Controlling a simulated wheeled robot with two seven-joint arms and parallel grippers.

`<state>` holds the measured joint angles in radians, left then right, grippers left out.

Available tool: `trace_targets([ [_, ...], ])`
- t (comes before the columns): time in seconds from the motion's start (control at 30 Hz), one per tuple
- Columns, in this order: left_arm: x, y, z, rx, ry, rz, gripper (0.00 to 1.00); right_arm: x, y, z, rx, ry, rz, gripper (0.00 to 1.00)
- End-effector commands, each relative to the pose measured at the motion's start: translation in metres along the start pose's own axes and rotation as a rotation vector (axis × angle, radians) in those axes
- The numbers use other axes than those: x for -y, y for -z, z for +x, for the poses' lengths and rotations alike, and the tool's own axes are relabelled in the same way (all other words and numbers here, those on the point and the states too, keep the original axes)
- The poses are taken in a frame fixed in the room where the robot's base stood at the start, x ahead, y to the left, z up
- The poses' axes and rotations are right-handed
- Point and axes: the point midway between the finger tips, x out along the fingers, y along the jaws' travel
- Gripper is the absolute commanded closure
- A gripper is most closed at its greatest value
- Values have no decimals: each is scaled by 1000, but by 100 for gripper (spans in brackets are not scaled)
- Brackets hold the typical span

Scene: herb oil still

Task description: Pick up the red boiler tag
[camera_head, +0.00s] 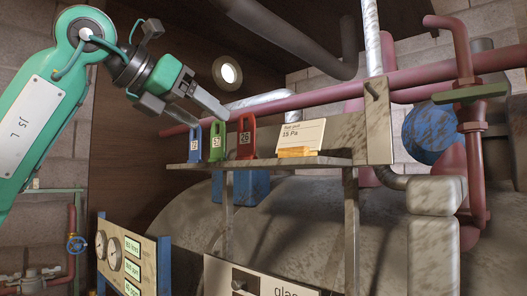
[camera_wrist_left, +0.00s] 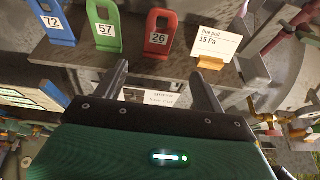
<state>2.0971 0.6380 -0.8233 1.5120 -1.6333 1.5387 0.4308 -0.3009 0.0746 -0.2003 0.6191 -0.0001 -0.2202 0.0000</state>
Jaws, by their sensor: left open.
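The red boiler tag (camera_head: 246,136), marked 26, stands upright on a small metal shelf (camera_head: 330,160). It is the rightmost of three tags, beside the green tag (camera_head: 217,141) marked 57 and the blue tag (camera_head: 195,144) marked 72. My right gripper is out of view.
A card reading 15 Pa (camera_head: 302,136) in an orange holder (camera_head: 294,152) stands right of the red tag. A dark red pipe (camera_head: 300,98) runs behind the shelf. A large tank (camera_head: 290,215) lies below, with a gauge panel (camera_head: 125,255) at lower left.

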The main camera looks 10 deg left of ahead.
Motion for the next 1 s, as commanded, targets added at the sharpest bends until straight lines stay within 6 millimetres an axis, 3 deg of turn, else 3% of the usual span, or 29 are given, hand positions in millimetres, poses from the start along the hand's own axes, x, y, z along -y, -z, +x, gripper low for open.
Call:
trace_targets([
  [0.13,-3,-2,5,-5,-17,-2,29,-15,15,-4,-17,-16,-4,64],
  [0.27,-3,-4,28,-6,-16,-1,29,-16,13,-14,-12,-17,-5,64],
  [0.4,-3,-4,56,-6,-15,-1,29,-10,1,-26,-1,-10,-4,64],
  [0.57,-3,-3,76,-3,-15,-1,29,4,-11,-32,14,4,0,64],
  [0.77,-3,-5,86,-4,-15,-1,29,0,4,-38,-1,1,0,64],
  [1.0,-4,-12,111,-5,-14,0,29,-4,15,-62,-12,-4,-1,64],
])
